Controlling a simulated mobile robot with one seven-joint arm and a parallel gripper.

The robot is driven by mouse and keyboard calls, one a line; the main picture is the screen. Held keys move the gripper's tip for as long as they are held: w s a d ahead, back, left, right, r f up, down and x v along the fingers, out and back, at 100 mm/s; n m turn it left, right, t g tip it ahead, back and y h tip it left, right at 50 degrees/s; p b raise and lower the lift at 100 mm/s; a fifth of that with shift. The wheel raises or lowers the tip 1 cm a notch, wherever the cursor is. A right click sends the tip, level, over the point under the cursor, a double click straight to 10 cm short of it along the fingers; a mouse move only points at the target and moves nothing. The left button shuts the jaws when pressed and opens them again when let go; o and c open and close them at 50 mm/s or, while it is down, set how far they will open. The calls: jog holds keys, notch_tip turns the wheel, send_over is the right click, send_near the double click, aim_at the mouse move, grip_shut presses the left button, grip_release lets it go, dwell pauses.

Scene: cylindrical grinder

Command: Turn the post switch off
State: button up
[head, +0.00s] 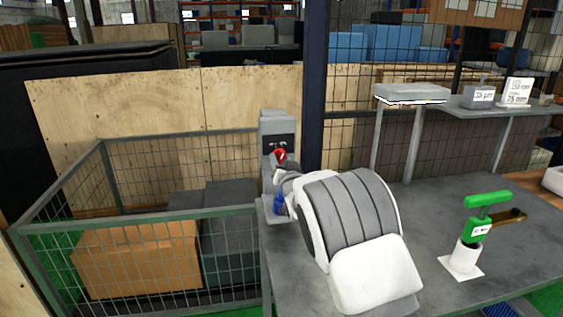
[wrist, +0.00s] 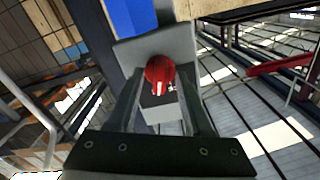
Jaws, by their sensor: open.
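The post switch (head: 278,128) is a grey box on the dark post side of the grey table, with a red knob (head: 280,156) low on its front. In the wrist view the red knob (wrist: 159,69) sits between the two fingers of my gripper (wrist: 162,78), in front of the grey switch box (wrist: 180,42). The fingers stand apart on either side of the knob; I cannot tell whether either touches it. Small white marks show below the knob, too small to read. In the head view my white and grey arm hides most of my gripper.
A wire-mesh pen (head: 112,180) with a cardboard box (head: 140,258) stands left of the switch. A dark blue post (head: 314,80) rises just behind it.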

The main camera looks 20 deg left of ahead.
grip_shut()
jog(key=shift+f+b, duration=0.15)
jog(key=shift+b, duration=0.25)
jog(key=shift+f+n+b, duration=0.1)
jog(key=shift+n+b, duration=0.5)
jog(key=shift+b, duration=0.2)
jog(key=n+b, duration=0.2)
jog(key=b, duration=0.1)
jog(key=shift+f, duration=0.1)
jog(key=n+b, duration=0.2)
jog(key=b, duration=0.1)
jog(key=shift+r+n+b, duration=0.25)
jog(key=shift+n+b, duration=1.1)
jog(key=shift+n, duration=0.15)
jog(key=shift+r, duration=0.1)
grip_release()
